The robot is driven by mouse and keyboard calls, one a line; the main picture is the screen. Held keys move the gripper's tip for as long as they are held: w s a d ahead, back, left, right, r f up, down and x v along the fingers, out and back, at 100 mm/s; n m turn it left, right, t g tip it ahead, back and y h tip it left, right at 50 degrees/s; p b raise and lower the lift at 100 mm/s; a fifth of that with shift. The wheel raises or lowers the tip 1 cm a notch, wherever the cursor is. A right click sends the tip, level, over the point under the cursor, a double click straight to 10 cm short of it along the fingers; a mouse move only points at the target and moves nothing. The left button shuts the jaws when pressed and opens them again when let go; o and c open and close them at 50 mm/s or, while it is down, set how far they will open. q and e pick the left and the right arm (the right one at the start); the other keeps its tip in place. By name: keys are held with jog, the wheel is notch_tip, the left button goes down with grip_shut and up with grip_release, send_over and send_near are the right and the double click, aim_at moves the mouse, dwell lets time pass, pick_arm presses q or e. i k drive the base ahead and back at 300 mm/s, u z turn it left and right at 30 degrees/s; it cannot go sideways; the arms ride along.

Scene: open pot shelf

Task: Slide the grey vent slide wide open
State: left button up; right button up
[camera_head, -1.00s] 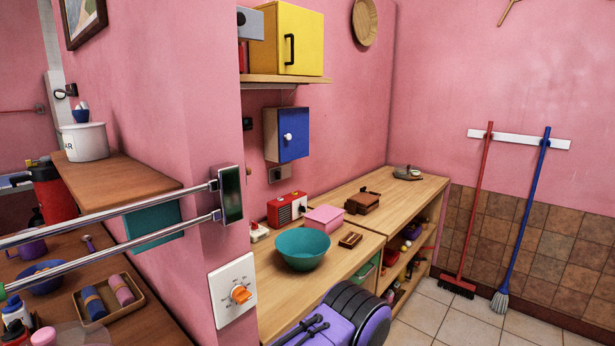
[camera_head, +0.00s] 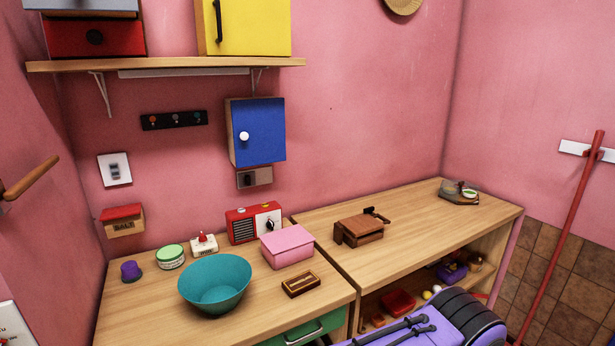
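The grey vent slide seems to be the small grey-brown plate (camera_head: 255,178) on the pink back wall, directly under the blue cabinet (camera_head: 256,130). It has a dark square and a small knob-like spot on its face. It is too small to tell how far it is open. The red radio (camera_head: 254,223) stands below it on the counter.
The wooden counter (camera_head: 130,312) holds a teal bowl (camera_head: 215,283), a pink box (camera_head: 287,245) and other small things. A shelf (camera_head: 165,65) hangs above. A wooden handle (camera_head: 31,178) sticks out at left. A purple and black object (camera_head: 450,322) fills the bottom right.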

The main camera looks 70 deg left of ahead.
aim_at(246, 179)
jog(key=i, duration=1.7)
jog(key=u, duration=4.2)
